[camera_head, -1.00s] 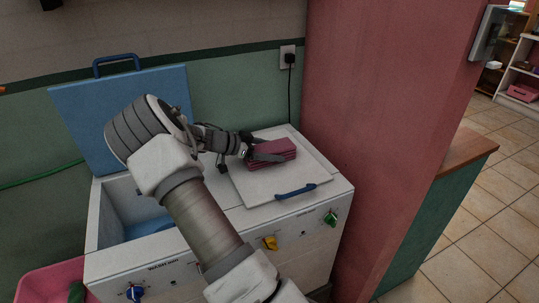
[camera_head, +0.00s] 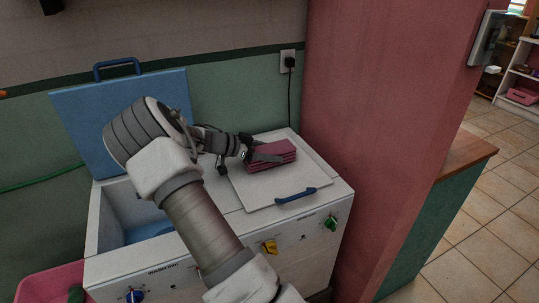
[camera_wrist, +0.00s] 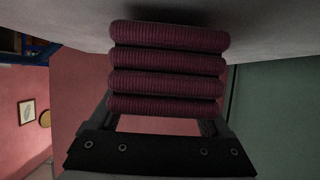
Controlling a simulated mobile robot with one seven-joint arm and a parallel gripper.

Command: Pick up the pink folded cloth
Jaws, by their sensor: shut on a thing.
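The pink folded cloth (camera_head: 275,151) is a stack of ribbed folds at the right part of the white machine top, over the white lid with a blue handle. My gripper (camera_head: 262,155) reaches it from the left, its fingers on either side of the cloth. In the wrist view the folded edges of the cloth (camera_wrist: 168,68) fill the space ahead of the gripper (camera_wrist: 165,118), which is shut on it. The fingertips are hidden by the cloth. I cannot tell whether the cloth touches the lid or is just clear of it.
The white lid (camera_head: 262,192) has a blue handle (camera_head: 296,195) at its front. An open basin (camera_head: 140,226) lies to the left, with a raised blue lid (camera_head: 125,112) behind it. A pink wall (camera_head: 385,130) stands close on the right.

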